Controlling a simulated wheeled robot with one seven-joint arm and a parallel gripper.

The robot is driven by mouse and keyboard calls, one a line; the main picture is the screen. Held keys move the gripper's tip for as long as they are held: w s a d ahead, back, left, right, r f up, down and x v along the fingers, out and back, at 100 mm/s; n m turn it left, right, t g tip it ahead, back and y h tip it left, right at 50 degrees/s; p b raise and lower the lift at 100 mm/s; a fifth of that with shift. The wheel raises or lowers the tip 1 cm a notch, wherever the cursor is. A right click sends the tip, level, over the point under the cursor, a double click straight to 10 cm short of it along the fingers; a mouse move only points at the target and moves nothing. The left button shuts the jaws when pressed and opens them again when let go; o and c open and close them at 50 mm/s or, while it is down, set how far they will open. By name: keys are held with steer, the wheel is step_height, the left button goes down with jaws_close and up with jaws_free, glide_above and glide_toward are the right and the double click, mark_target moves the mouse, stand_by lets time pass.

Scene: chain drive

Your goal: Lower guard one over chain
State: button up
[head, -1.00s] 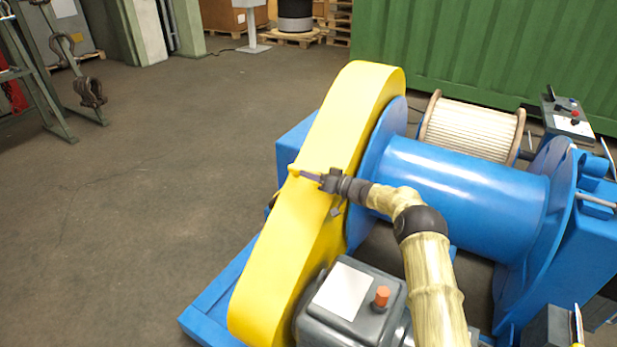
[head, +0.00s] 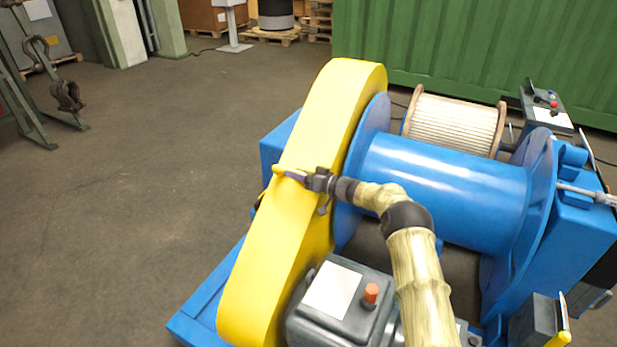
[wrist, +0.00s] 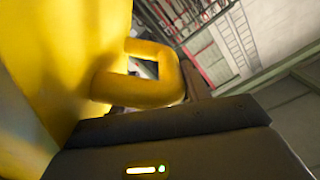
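The long yellow guard (head: 290,210) slopes down along the left side of the blue machine, its upper end rounded. I see no chain; whatever is beneath the guard is hidden. A small yellow handle (head: 277,170) sticks out from its left edge. My gripper (head: 289,174) reaches across the guard from the right, fingertips at the handle. In the wrist view the handle (wrist: 135,88) is a thick loop just beyond the dark gripper body, with a dark finger close at its right. The other finger is not clear, so I cannot tell whether they are closed on it.
A blue drum (head: 440,190) lies right of the guard, with a rope reel (head: 455,125) behind it. A green container (head: 480,50) stands behind. The floor (head: 130,210) at left is open.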

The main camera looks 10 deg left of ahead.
steer(key=v, duration=1.7)
steer(key=shift+d, duration=0.15)
steer(key=shift+d+r, duration=0.1)
